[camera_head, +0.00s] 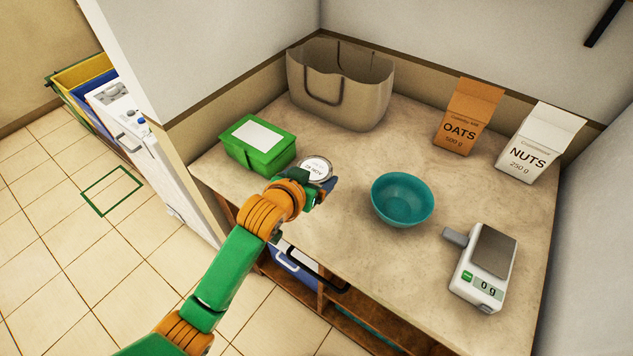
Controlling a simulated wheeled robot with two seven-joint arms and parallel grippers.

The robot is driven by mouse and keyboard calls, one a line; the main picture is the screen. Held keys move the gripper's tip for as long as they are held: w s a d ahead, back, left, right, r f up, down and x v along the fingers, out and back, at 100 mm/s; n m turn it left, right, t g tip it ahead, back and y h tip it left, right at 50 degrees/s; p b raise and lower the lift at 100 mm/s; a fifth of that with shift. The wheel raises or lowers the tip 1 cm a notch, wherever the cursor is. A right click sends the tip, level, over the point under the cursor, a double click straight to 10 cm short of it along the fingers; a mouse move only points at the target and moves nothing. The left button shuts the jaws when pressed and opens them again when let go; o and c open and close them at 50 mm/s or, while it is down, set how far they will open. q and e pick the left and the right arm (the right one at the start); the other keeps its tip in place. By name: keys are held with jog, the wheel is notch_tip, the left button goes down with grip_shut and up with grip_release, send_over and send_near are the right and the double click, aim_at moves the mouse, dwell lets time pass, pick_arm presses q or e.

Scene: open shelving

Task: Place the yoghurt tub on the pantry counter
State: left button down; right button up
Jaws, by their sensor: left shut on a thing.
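The yoghurt tub (315,168) shows its round white lid with dark print, just beyond my left gripper. My left gripper (322,185) is shut on the tub, and the fingers and wrist hide most of its side. The tub is over the pantry counter (340,235), right of the green box. I cannot tell whether its base touches the counter. My right gripper is not in view.
A green box (258,145) stands close left of the tub, and a beige bag (340,85) stands behind. A teal bowl (402,199) and a scale (484,268) are to the right. OATS (467,117) and NUTS (540,143) packs stand at the back right. Bare counter lies between the tub and bowl.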

pick_arm(q)
jog(key=f, duration=0.1)
jog(key=w+f, duration=0.1)
jog(key=f, duration=0.2)
jog(key=shift+w, duration=0.25)
jog(key=shift+s+f, duration=0.1)
jog(key=shift+f, duration=0.25)
grip_release()
jog(key=shift+f, duration=0.15)
jog(key=shift+r, duration=0.25)
jog(key=p+v, duration=0.2)
jog(key=v, duration=1)
jog(key=shift+d+f, duration=0.1)
